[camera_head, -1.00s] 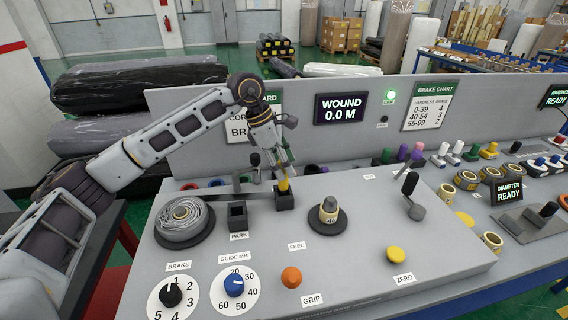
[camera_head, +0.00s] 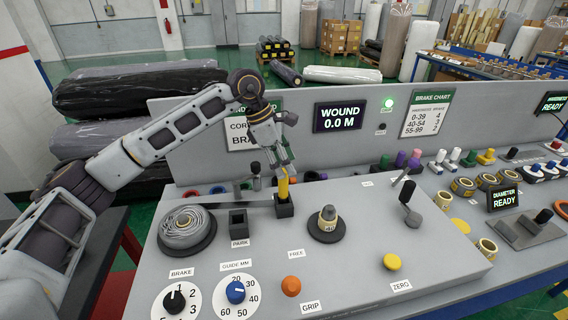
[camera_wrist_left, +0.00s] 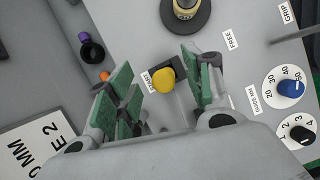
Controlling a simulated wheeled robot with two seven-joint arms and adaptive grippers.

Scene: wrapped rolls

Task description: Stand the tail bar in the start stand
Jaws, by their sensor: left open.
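The yellow tail bar (camera_head: 283,188) stands upright in a small black stand (camera_head: 284,207) on the grey panel. A grey strip (camera_head: 235,204) runs from the wound roll (camera_head: 186,228) to it. My left gripper (camera_head: 283,171) is directly above the stand, pointing down around the bar's upper end. In the left wrist view, the bar's round yellow top (camera_wrist_left: 163,80) shows between the spread green-padded fingers (camera_wrist_left: 160,92); I see no clear grip on it. The stand is partly hidden there by the bar and fingers. My right gripper is not in view.
An empty black holder (camera_head: 238,222) labelled PARK stands left of the bar. A round base with a cone (camera_head: 328,222) is to the right, and a crank lever (camera_head: 409,203) farther right. Dials and buttons line the front. The upright back panel rises close behind the arm.

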